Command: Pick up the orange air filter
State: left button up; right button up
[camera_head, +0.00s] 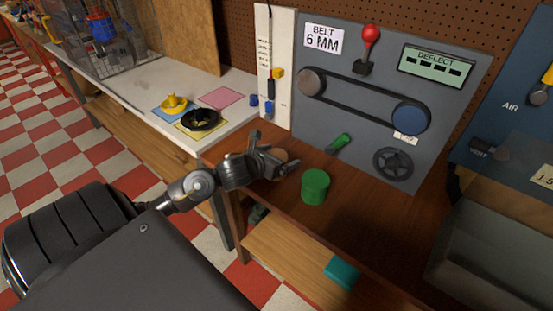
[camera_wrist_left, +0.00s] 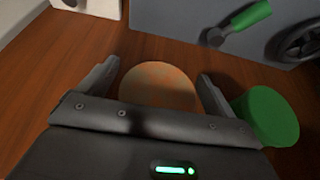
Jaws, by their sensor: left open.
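The orange air filter (camera_wrist_left: 158,84) is a round, mottled orange piece on the brown wooden bench. In the left wrist view it lies between the two fingers of my left gripper (camera_wrist_left: 157,74), with a visible gap on each side; its near edge is hidden by the gripper body. In the head view my left gripper (camera_head: 268,152) is open over the bench, and only a bit of the orange filter (camera_head: 280,155) shows by its fingers. My right gripper is not in view.
A green cylinder (camera_head: 315,187) stands close to the right of the left gripper; it also shows in the left wrist view (camera_wrist_left: 268,116). The grey belt panel (camera_head: 350,120) rises behind. A white table (camera_head: 150,90) is at left, and a grey bin (camera_head: 490,260) at right.

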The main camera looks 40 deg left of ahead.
aim_at(279, 154)
pick_arm(q)
jog(key=shift+w, duration=0.1)
jog(key=c, duration=1.1)
jog(key=shift+r, duration=0.5)
notch_tip(279, 154, up, 3)
jog(key=shift+f+p, duration=0.2)
jog(key=shift+p, duration=0.15)
jog(key=shift+s+d+r+p, duration=1)
jog(key=shift+s+r+p, duration=0.55)
jog(key=shift+s+p, duration=0.55)
jog(key=shift+s+d+r+p, duration=1)
jog(key=shift+s+r+p, duration=0.55)
jog(key=shift+s+p, duration=0.55)
jog(key=shift+s+d+r+p, duration=1)
jog(key=shift+s+r+p, duration=0.55)
jog(key=shift+s+p, duration=0.55)
